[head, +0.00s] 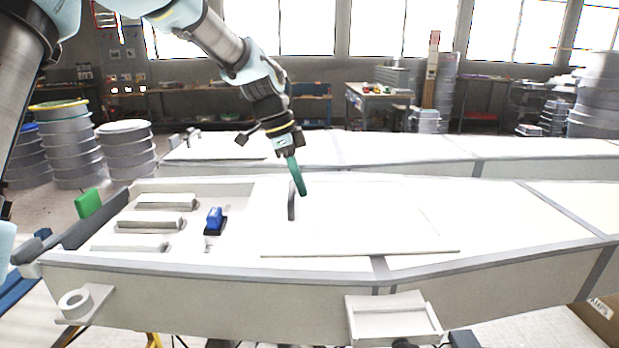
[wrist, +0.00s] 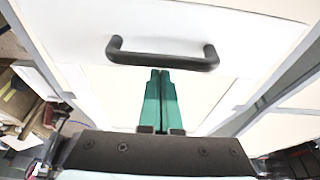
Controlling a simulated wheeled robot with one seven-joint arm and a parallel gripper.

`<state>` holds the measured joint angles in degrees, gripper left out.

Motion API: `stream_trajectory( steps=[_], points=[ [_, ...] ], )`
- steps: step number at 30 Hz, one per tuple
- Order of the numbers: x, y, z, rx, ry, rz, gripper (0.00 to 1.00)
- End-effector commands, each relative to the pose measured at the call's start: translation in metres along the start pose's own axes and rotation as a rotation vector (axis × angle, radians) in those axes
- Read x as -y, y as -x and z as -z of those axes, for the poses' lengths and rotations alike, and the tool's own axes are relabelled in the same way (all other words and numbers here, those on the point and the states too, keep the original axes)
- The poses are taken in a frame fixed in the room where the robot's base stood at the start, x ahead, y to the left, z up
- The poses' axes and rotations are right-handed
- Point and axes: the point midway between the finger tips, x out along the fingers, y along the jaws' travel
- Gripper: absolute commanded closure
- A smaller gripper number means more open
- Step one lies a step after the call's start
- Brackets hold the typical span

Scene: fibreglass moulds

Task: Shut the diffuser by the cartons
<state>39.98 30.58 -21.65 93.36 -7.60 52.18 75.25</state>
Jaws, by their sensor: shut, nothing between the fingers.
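The diffuser looks to be the flat white sliding panel (head: 370,225) on the long white mould, with a dark bar handle (head: 291,201) standing up near its left part. To its left, a recess with pale slats (head: 158,219) lies uncovered. My gripper (head: 302,190) has its green fingers shut and empty, pointing down right beside the handle. In the wrist view the handle (wrist: 162,59) runs across just past the closed fingertips (wrist: 160,74). I cannot tell whether they touch it. A brown carton (head: 602,312) shows at the lower right corner.
A blue-and-black clamp-like item (head: 214,222) sits between slats and panel. A green block (head: 88,203) is at the mould's left end. A white tray (head: 394,318) and a tape roll (head: 75,302) are at the front edge. Another white mould (head: 400,148) lies behind.

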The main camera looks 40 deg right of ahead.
Motion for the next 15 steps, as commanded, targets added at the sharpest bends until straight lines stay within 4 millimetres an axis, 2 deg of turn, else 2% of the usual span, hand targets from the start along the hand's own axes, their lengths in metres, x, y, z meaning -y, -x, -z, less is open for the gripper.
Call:
stream_trajectory(
  steps=[15],
  points=[
    [0.0004, 0.0033, -0.0076, 0.000, 0.001, 0.001, 1.00]
  ],
)
